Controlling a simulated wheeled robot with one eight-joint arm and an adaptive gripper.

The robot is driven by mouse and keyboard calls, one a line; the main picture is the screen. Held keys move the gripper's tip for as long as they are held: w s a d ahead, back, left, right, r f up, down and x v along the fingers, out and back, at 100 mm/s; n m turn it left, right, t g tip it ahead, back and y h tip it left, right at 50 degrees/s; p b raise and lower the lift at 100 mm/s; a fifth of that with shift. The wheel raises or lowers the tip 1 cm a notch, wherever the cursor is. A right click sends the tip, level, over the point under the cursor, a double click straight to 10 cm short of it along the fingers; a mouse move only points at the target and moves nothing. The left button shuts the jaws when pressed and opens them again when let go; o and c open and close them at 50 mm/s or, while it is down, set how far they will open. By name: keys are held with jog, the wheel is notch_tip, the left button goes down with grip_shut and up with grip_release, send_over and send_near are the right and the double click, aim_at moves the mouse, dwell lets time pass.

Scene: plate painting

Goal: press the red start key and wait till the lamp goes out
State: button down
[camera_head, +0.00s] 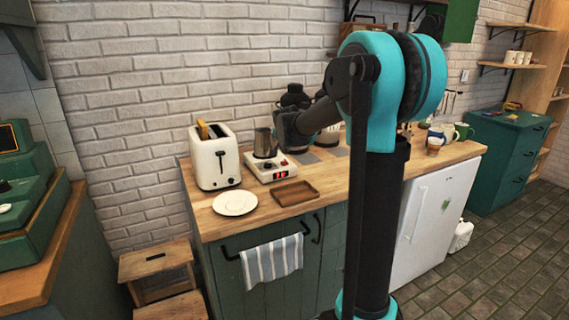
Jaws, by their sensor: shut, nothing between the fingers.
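A small white hot plate (256,173) stands on the wooden counter with a metal jug (265,144) on it. Its front panel has a dark knob and a small red lit spot (283,174); I cannot tell at this size whether this is the start key, the lamp or both. My gripper (291,147) is at the end of my dark arm, just behind and right of the hot plate. It is shut and empty. Its fingertips are hard to make out, and I cannot tell whether they touch the hot plate.
A white toaster (214,158) with bread stands left of the hot plate. A white plate (235,203) and a brown tray (294,193) lie in front. Mugs (447,132) stand at the counter's right end. My arm hides part of the counter's middle.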

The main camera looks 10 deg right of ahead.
aim_at(285, 163)
jog(key=shift+f, duration=0.9)
jog(key=shift+f, duration=0.2)
dwell(0.7)
jog(key=shift+f, duration=0.2)
jog(key=shift+f, duration=0.45)
dwell(0.8)
dwell(0.3)
jog(key=shift+r, duration=0.85)
jog(key=shift+r, duration=2.55)
